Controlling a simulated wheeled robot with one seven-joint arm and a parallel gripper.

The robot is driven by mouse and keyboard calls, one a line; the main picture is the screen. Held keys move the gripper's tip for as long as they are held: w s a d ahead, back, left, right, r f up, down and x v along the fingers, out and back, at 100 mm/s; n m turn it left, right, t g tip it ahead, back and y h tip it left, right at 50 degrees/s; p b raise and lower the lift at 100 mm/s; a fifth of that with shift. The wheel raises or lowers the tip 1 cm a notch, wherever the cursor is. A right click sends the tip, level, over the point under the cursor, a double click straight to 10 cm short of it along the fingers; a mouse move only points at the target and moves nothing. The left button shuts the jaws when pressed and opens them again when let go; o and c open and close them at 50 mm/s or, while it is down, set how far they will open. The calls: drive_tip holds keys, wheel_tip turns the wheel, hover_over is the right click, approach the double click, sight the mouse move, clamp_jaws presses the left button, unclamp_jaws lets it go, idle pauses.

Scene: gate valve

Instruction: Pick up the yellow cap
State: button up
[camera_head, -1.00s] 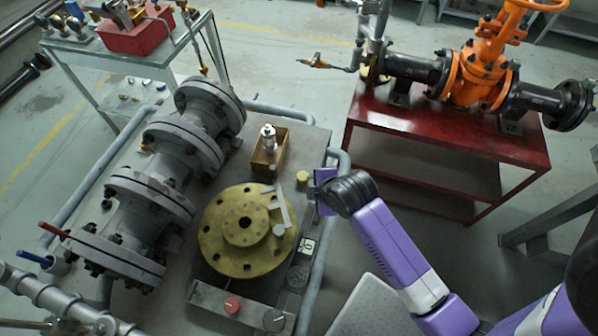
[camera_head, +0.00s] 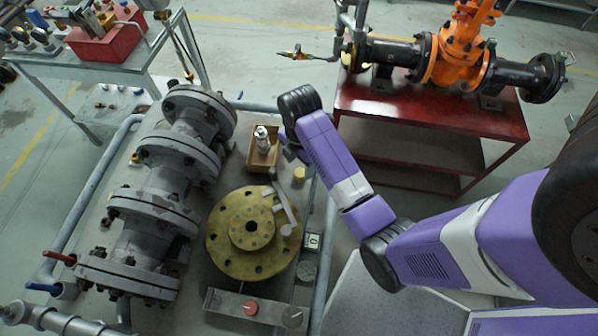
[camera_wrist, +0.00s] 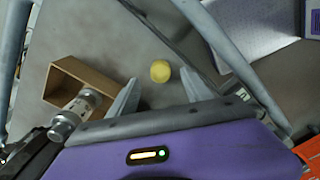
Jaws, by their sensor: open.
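The yellow cap (camera_head: 300,174) is a small round piece on the grey bench top, right of the wooden box and beside the pipe rail. In the wrist view the yellow cap (camera_wrist: 160,71) lies just beyond and between my two fingertips, touching neither as far as I can see. My gripper (camera_wrist: 157,84) is open and empty, with its fingers spread to either side of the cap. In the head view my purple arm reaches in from the right, and its wrist hides most of the gripper beside the box.
An open wooden box (camera_head: 262,158) with a silver fitting (camera_head: 262,139) stands close by; it also shows in the wrist view (camera_wrist: 92,83). A yellow flange disc (camera_head: 226,236) lies nearer. Grey flanged pipes (camera_head: 160,185) fill the left. A red table (camera_head: 430,115) stands right.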

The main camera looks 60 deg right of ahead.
sight(299, 173)
drive_tip(key=shift+f+p, duration=0.3)
drive_tip(key=shift+f, duration=1.75)
drive_tip(key=shift+c, duration=0.5)
clamp_jaws()
